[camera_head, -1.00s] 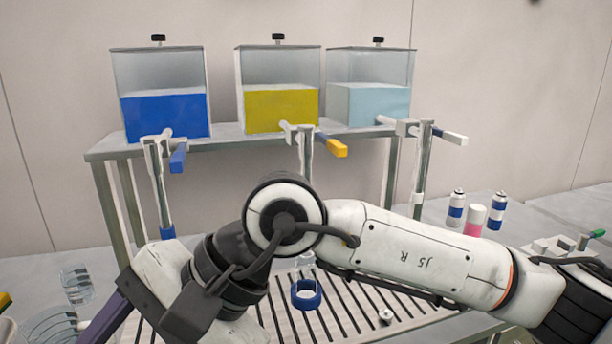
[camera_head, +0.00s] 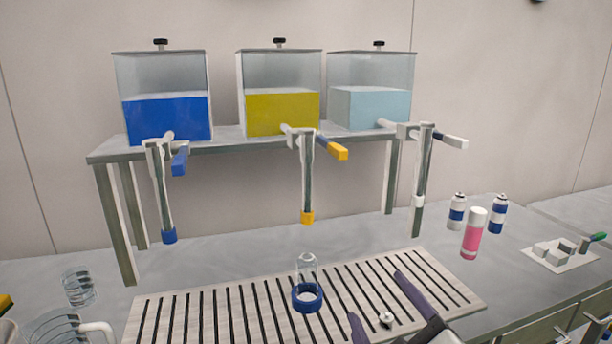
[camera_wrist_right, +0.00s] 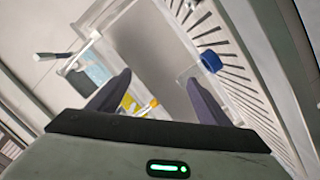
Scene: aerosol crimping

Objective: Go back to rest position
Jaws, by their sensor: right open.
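My right gripper (camera_head: 376,294) shows at the bottom of the head view, over the front part of the slatted grate. Its two dark fingers are apart, with nothing between them. In the right wrist view, the open fingers (camera_wrist_right: 159,76) point toward the shelf and taps. A small clear glass vessel with a blue ring (camera_head: 307,298) stands on the grate, left of and apart from the gripper. The blue ring also shows in the wrist view (camera_wrist_right: 211,61), near the right finger. My left gripper is not in view.
Blue (camera_head: 167,118), yellow (camera_head: 282,113) and light-blue (camera_head: 370,108) tanks stand on a shelf with taps hanging down. A pink can (camera_head: 472,236) and two blue-white cans stand at right. A small metal piece (camera_head: 386,319) lies near the gripper; glassware (camera_head: 78,286) stands at left.

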